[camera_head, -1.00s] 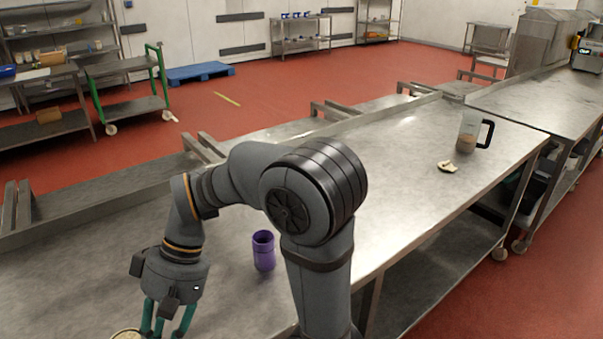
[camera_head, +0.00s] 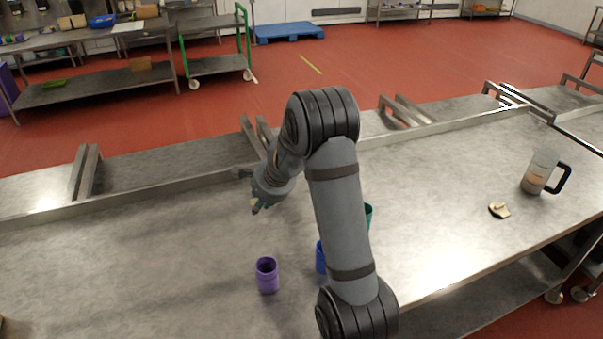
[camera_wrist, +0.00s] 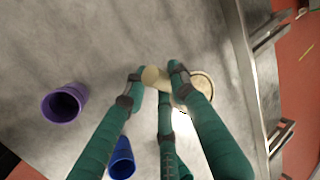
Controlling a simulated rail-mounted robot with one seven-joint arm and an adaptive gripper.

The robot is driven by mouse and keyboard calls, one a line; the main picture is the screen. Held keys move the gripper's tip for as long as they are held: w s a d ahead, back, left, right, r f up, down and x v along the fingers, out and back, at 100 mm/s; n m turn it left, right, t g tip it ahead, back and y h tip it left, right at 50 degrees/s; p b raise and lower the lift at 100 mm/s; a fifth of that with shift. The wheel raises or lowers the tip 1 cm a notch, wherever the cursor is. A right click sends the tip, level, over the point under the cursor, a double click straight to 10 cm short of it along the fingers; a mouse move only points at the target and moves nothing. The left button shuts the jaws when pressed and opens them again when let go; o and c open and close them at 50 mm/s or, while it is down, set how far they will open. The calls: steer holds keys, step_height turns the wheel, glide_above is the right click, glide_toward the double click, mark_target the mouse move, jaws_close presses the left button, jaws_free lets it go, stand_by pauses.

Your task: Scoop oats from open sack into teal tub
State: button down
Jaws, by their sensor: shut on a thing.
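My gripper (camera_wrist: 157,77) has green fingers and is shut on the pale handle of a scoop. The scoop's round bowl (camera_wrist: 202,86) shows a beige fill that looks like oats, held over the steel table. In the head view my gripper (camera_head: 257,207) is over the table left of my arm; the scoop cannot be made out there. The teal tub (camera_head: 368,213) stands on the table, mostly hidden behind my arm. The sack is not clearly visible; a small brownish edge at the lower left cannot be identified.
A purple cup (camera_head: 267,275) stands at the table's front, also in the wrist view (camera_wrist: 62,105). A blue cup (camera_head: 320,258) is partly behind my arm. A clear jug (camera_head: 540,172) and a small pale item (camera_head: 499,210) are at right. The table's left middle is clear.

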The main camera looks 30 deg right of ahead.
steer(key=d+m, duration=0.1)
steer(key=w+d+m+h+p, duration=0.2)
steer(key=d, duration=0.1)
steer(key=shift+w+d+r+m, duration=0.1)
steer(key=shift+w+m, duration=0.05)
steer(key=shift+m, duration=0.25)
steer(key=shift+w+d+m+h+p, duration=0.15)
steer(key=shift+d+m+h+p, duration=0.25)
steer(key=shift+d+m+p, duration=0.45)
steer(key=s+d+f+m+g+h+p, duration=0.1)
steer(key=s+d+f+m+h+p, duration=0.15)
steer(key=d, duration=0.55)
steer(key=s+d+f+m+g+h+p, duration=0.1)
steer(key=s+d+m+p, duration=0.1)
steer(key=s+d+m, duration=0.35)
steer(key=d+r+t+y+b, duration=0.3)
steer(key=r+y+b, duration=0.2)
steer(key=b, duration=0.5)
steer(key=shift+w+d+r+y+b, duration=0.15)
steer(key=shift+w+d+y+b, duration=0.25)
steer(key=shift+y, duration=0.75)
